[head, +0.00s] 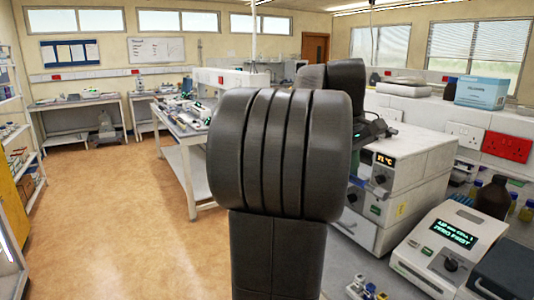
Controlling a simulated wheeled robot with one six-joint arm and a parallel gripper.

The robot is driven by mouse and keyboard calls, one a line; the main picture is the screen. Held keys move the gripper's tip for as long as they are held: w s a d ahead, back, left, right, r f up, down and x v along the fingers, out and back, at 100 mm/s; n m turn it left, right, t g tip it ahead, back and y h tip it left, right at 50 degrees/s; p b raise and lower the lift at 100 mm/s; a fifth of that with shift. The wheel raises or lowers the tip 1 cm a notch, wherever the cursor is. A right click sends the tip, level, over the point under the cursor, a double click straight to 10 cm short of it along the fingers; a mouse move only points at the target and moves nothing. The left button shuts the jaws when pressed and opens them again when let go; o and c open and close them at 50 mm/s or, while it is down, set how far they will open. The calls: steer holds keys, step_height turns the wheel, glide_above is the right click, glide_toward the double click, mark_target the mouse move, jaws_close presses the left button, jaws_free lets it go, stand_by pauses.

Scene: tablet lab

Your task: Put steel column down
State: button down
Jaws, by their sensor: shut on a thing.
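My own dark grey arm fills the middle of the head view and blocks much of what is behind it. I cannot make out the steel column. A dark part with a small green light shows just right of the arm, above the white instrument (415,160), but I cannot tell what it is.
A white benchtop device (450,250) with a lit display stands at the lower right. A brown bottle (492,198) and a blue-white box (482,93) are behind it. A cluttered table (187,133) stands left of the arm. The floor (110,220) at left is clear.

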steer(key=w+a+f+m, duration=0.1)
steer(key=w+a+f, duration=0.25)
steer(key=f, duration=0.35)
steer(key=w+a+f+m, duration=0.15)
steer(key=w+f, duration=0.25)
steer(key=f, duration=0.4)
steer(key=w+a+f+m, duration=0.1)
steer(key=w+a+f, duration=0.3)
steer(key=f, duration=0.3)
steer(key=a+f+m, duration=0.1)
steer(key=a+f, duration=0.4)
steer(key=f, duration=0.4)
steer(key=a+f+m, duration=0.1)
steer(key=a+f, duration=0.3)
steer(key=f, duration=0.6)
steer(key=shift+s+a+g, duration=0.35)
steer(key=shift+a+g, duration=0.05)
